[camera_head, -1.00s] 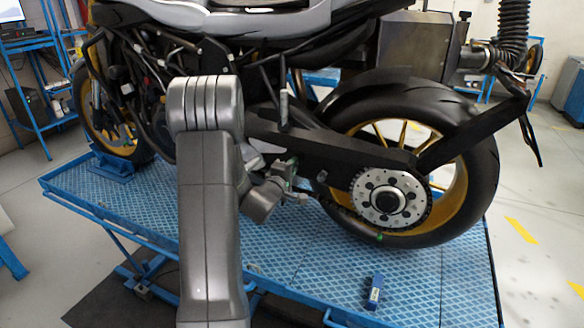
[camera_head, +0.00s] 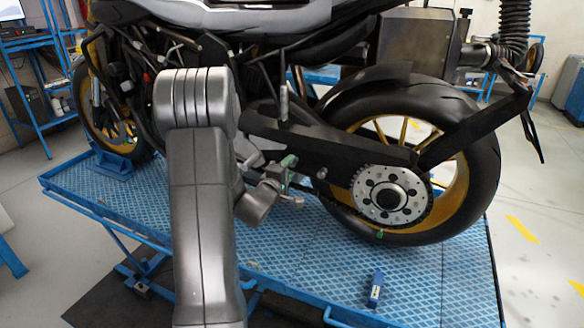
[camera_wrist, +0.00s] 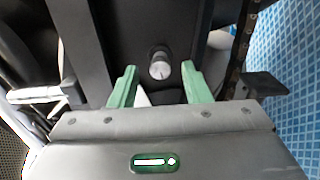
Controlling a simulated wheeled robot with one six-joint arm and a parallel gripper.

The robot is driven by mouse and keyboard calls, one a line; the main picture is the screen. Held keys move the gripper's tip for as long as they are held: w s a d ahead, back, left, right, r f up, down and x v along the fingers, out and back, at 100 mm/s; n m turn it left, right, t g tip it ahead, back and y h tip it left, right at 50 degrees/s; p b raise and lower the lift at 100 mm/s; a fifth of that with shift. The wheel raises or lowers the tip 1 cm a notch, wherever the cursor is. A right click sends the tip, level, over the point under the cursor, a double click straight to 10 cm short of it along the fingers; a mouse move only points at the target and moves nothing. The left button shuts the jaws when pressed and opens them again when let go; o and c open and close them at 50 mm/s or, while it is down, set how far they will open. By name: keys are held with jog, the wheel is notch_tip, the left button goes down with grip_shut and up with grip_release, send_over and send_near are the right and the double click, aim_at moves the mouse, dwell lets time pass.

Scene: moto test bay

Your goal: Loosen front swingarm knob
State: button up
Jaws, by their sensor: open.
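The front swingarm knob, a small silver round knob (camera_wrist: 160,68), sticks out from the black swingarm (camera_wrist: 135,28) in the wrist view. In the head view the silver knob (camera_head: 321,173) shows just right of my gripper, on the side of the swingarm (camera_head: 335,140). My gripper (camera_wrist: 160,84) is open with green fingers, one on each side of the knob's line in the wrist view. The knob appears slightly beyond the fingertips, and I cannot tell whether they touch it. In the head view my gripper (camera_head: 291,178) is small and partly hidden by my wrist.
The motorcycle's rear wheel (camera_head: 478,165) and round sprocket (camera_head: 407,194) are to the right. A blue box-shaped item (camera_head: 376,285) stands on the blue lift table (camera_head: 425,265). A chain (camera_wrist: 243,45) runs close on the right in the wrist view.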

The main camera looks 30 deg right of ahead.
aim_at(292, 165)
jog(key=b+v, duration=0.2)
jog(key=v, duration=0.9)
jog(key=shift+d, duration=0.15)
jog(key=p+x, duration=0.3)
jog(key=x, duration=1.1)
